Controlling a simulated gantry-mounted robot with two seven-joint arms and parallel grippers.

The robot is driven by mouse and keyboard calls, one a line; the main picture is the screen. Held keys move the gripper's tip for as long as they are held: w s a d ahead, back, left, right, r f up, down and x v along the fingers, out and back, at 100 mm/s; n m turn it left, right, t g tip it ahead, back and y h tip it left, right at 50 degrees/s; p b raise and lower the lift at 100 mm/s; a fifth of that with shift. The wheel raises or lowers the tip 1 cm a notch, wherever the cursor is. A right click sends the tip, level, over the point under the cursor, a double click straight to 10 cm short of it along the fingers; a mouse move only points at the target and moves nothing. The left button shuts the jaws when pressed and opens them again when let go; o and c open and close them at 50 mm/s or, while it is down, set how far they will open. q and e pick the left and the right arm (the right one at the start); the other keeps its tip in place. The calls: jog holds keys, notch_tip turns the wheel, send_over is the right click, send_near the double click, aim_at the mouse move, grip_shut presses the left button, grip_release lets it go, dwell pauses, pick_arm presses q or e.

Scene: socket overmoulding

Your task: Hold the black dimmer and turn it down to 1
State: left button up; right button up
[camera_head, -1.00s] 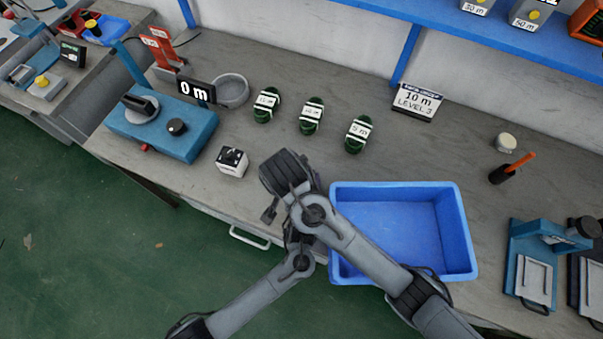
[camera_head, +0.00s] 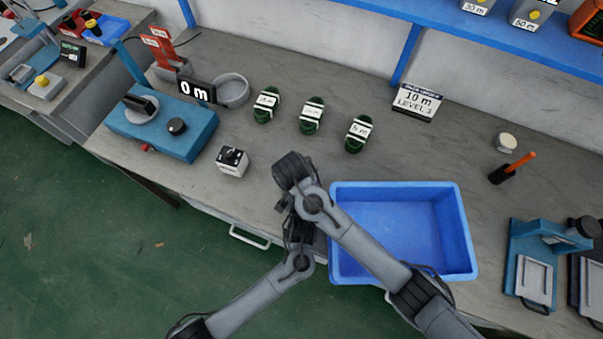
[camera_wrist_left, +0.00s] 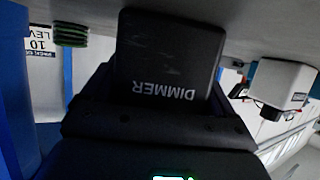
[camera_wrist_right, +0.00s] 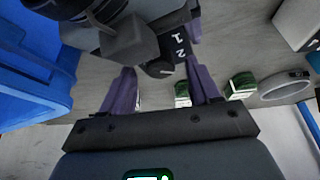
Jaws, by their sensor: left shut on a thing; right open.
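The black dimmer (camera_wrist_left: 165,60) fills the middle of the left wrist view, its white DIMMER lettering upside down. My left gripper (camera_wrist_left: 160,105) is shut on it. In the right wrist view the dimmer (camera_wrist_right: 177,42) shows the white marks 1 and 2 and a dark dial part (camera_wrist_right: 160,68). My right gripper (camera_wrist_right: 163,80) is open, its purple fingers on either side of the dial end. I cannot tell whether they touch it, nor the exact dial setting. In the head view my arms cover the dimmer and both gripper tips.
A blue bin (camera_head: 400,235) stands right of my arms. A small white box with a black top (camera_head: 232,162), green coils (camera_head: 311,116) and a blue machine (camera_head: 165,128) with a 0 m display (camera_head: 197,90) are on the bench.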

jog(key=shift+w+f, duration=0.15)
jog(key=shift+f, duration=0.2)
jog(key=c, duration=1.1)
jog(key=shift+o, duration=0.2)
jog(key=shift+n, duration=0.3)
jog(key=n+y, duration=0.1)
jog(key=n, duration=0.1)
jog(key=shift+n, duration=0.3)
jog(key=shift+d+n+y, duration=0.15)
jog(key=shift+n+y, duration=0.85)
jog(key=shift+n, duration=1.1)
